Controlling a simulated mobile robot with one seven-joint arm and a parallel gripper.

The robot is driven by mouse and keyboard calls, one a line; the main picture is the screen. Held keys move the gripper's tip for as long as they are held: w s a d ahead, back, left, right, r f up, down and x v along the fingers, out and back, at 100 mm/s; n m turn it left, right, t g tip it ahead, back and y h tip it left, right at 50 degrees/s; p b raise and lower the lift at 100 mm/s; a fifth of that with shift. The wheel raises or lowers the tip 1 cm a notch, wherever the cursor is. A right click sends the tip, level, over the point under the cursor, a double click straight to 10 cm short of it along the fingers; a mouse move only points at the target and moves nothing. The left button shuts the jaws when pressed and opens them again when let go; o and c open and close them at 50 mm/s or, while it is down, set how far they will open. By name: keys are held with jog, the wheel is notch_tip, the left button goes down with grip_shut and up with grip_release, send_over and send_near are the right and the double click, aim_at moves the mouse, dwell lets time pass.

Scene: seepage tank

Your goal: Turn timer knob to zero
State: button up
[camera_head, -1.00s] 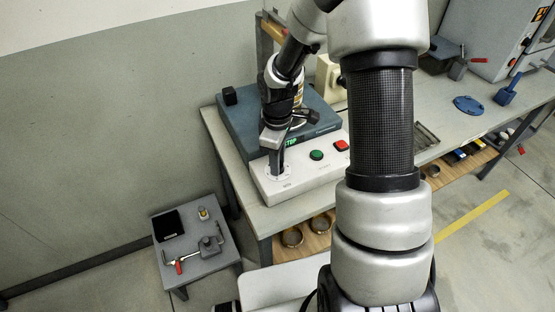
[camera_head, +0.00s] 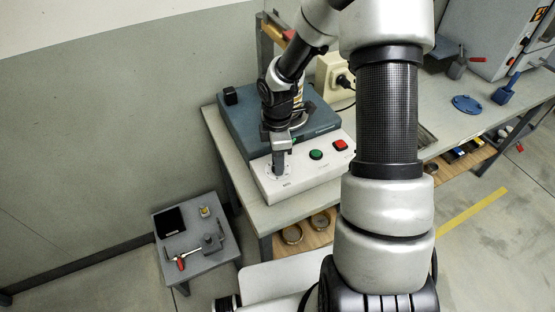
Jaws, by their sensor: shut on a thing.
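The timer's control box is a white sloped panel (camera_head: 300,178) in front of a blue-grey housing (camera_head: 235,120) on the bench. A round dial face (camera_head: 268,174) with markings is at the panel's left end. My gripper (camera_head: 278,168) points down over this dial, its fingers shut on the timer knob. The knob itself is hidden by the fingers. A green button (camera_head: 316,154) and a red button (camera_head: 340,145) sit to the right on the panel. The display behind the gripper is mostly covered.
A small grey table (camera_head: 196,245) with a clamp and a black pad stands lower left. A blue round lid (camera_head: 467,104) lies on the bench at right.

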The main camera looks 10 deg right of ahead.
jog(key=o, duration=1)
jog(key=shift+o, duration=0.2)
jog(key=shift+r, duration=0.1)
notch_tip(320, 180, up, 17)
jog(key=p, duration=0.1)
jog(key=shift+r, duration=0.15)
